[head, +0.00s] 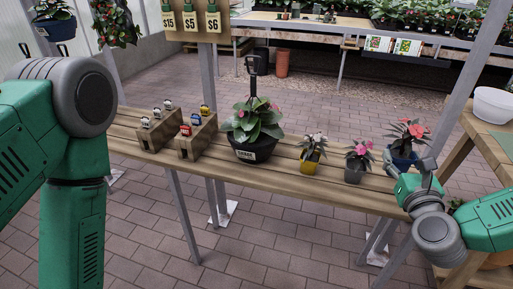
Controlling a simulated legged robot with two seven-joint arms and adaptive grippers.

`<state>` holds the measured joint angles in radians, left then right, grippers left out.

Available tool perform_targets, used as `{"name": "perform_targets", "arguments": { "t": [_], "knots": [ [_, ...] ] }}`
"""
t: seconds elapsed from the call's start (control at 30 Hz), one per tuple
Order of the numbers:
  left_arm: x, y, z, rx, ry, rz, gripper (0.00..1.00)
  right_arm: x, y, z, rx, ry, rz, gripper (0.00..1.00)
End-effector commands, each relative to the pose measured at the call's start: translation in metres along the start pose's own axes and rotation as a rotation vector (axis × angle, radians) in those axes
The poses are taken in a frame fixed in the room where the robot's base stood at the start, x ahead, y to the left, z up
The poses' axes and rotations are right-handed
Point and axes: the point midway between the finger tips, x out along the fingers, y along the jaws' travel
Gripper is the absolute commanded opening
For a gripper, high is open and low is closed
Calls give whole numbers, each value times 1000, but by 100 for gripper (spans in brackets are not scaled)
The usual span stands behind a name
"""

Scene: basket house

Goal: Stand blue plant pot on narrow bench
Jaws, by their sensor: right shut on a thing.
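The blue plant pot (402,162) holds a plant with red flowers and is upright at the right end of the narrow wooden bench (285,185). My right gripper (424,166) is at the pot's right side, shut on it. The gripper and wrist hide part of the pot and the bench's right end. I cannot tell whether the pot's base touches the bench. My left arm (75,150) fills the left edge, and its gripper is out of view.
A grey pot (354,172), a yellow pot (309,166) and a large dark pot (252,150) stand along the bench. Wooden stands with small items (190,140) are at its left. A table with a white bowl (493,104) is at the right. Metal posts rise beside the bench.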

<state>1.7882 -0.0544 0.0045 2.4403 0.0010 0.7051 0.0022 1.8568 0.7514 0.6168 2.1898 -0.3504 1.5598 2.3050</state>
Motion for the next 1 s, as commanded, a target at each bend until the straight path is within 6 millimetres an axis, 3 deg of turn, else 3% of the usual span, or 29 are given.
{"name": "perform_targets", "arguments": {
  "t": [0.03,0.3,0.7,1.0],
  "knots": [
    [29,0,1,0,1,0,40,11,-12,-13,-1,-14,-20,12],
    [83,1,4,1,1,0,40,44,-56,-20,-1,-23,-88,12],
    [93,1,4,0,1,0,40,51,-66,-16,-4,-22,-107,12],
    [112,1,6,0,0,0,40,50,-68,-69,-5,-20,-106,12]
  ]
}}
